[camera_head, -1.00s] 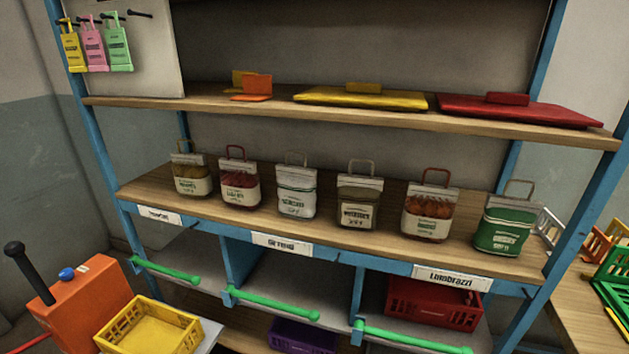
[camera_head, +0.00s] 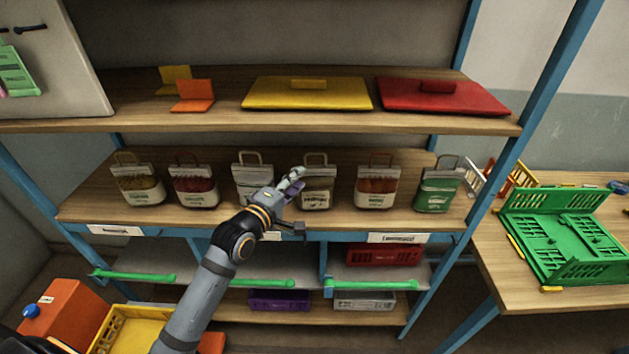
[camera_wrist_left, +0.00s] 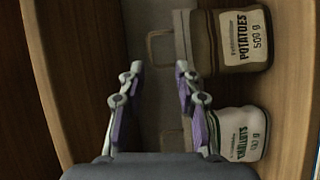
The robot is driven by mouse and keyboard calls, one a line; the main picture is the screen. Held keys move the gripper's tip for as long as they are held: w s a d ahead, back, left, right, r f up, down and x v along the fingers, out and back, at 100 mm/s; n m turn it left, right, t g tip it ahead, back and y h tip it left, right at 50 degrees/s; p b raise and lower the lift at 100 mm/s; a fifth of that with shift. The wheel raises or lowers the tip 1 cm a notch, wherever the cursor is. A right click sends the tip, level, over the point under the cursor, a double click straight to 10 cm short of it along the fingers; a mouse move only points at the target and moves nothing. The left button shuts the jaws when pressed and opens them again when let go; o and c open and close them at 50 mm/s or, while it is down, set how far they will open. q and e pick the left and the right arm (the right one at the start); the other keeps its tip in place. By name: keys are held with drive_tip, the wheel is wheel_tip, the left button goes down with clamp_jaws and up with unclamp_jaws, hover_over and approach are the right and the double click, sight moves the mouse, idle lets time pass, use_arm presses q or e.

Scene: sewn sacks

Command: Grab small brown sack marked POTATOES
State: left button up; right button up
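The small brown POTATOES sack (camera_head: 319,190) stands upright on the middle shelf, fourth from the left, with a loop handle on top. In the left wrist view the sack (camera_wrist_left: 204,42) lies sideways in the picture, its label reading "POTATOES 500 g". My left gripper (camera_head: 291,204) is in front of the shelf, just left of this sack, and covers part of the white sack beside it. In the left wrist view the gripper (camera_wrist_left: 158,70) has its fingers spread with nothing between them. The handle is just beyond the upper right finger. My right gripper is not in view.
The white SHALLOTS sack (camera_wrist_left: 240,132) stands close beside the brown one. A sack with orange contents (camera_head: 377,188) is on its other side. The upper shelf (camera_head: 230,123) runs above the sacks. A green crate (camera_head: 560,235) is on the right table.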

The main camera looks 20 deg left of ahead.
sight(314, 154)
use_arm(q)
drive_tip(key=shift+n+t, duration=0.3)
drive_tip(key=shift+n, duration=0.2)
drive_tip(key=w, duration=0.1)
drive_tip(key=w+r, duration=0.1)
drive_tip(key=w, duration=0.3)
drive_tip(key=shift+w+d+r, duration=0.25)
drive_tip(key=shift+d+r, duration=0.05)
drive_tip(key=shift+d, duration=0.1)
drive_tip(key=p+x, duration=0.2)
drive_tip(key=x, duration=0.3)
drive_tip(key=shift+w+a, duration=0.15)
drive_tip(key=shift+w+f, duration=0.25)
drive_tip(key=shift+w, duration=0.15)
drive_tip(key=shift+s+r, duration=0.1)
drive_tip(key=shift+s, duration=0.1)
drive_tip(key=c, duration=0.4)
clamp_jaws()
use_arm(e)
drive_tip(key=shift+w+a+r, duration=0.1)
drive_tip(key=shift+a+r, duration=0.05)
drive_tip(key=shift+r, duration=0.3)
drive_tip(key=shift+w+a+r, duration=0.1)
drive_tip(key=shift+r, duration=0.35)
